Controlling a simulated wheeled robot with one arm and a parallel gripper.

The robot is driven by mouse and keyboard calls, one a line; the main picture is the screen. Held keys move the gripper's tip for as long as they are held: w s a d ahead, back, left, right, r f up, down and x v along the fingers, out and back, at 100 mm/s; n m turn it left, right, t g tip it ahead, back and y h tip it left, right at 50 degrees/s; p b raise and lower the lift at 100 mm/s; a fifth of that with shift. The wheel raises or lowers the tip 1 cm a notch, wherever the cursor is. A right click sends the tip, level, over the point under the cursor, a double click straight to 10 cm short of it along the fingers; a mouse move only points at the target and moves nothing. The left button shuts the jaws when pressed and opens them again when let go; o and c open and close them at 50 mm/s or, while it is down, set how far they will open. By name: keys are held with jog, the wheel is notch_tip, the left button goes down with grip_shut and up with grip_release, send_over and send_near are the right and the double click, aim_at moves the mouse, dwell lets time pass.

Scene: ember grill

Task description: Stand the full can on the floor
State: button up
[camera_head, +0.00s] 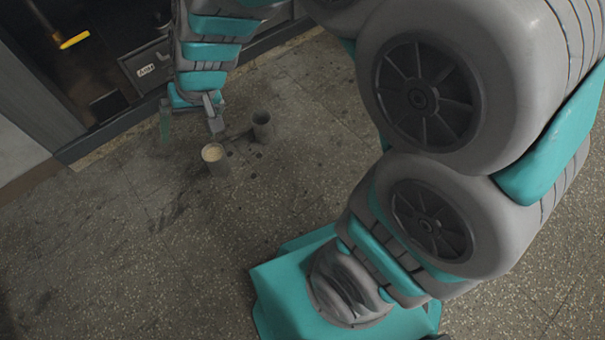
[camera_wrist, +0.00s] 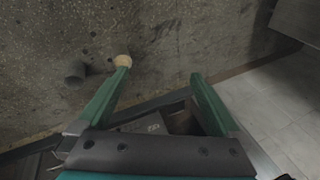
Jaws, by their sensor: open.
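The full can (camera_head: 216,165) is grey with a pale filling at its top and stands upright on the floor (camera_head: 110,255). In the wrist view the full can's pale top (camera_wrist: 123,60) shows just beyond the left fingertip, which partly hides it. My gripper (camera_head: 191,133) is open with nothing between its fingers, up and to the left of the full can in the head view. In the wrist view my gripper (camera_wrist: 160,75) has its green fingers spread wide. I see no contact with the can.
A second grey can (camera_head: 263,130) with a dark opening stands close by to the right; it also shows in the wrist view (camera_wrist: 75,73). A dark cabinet with a labelled drawer (camera_head: 146,68) lies behind my gripper. Floor to the left and front is clear, with dark stains.

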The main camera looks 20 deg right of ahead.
jog(key=s+d+r+g+h, duration=0.2)
jog(key=s+d+g+h, duration=0.1)
jog(key=s+d, duration=1.6)
jog(key=s+h, duration=0.1)
jog(key=s, duration=0.2)
jog(key=shift+r+g, duration=0.4)
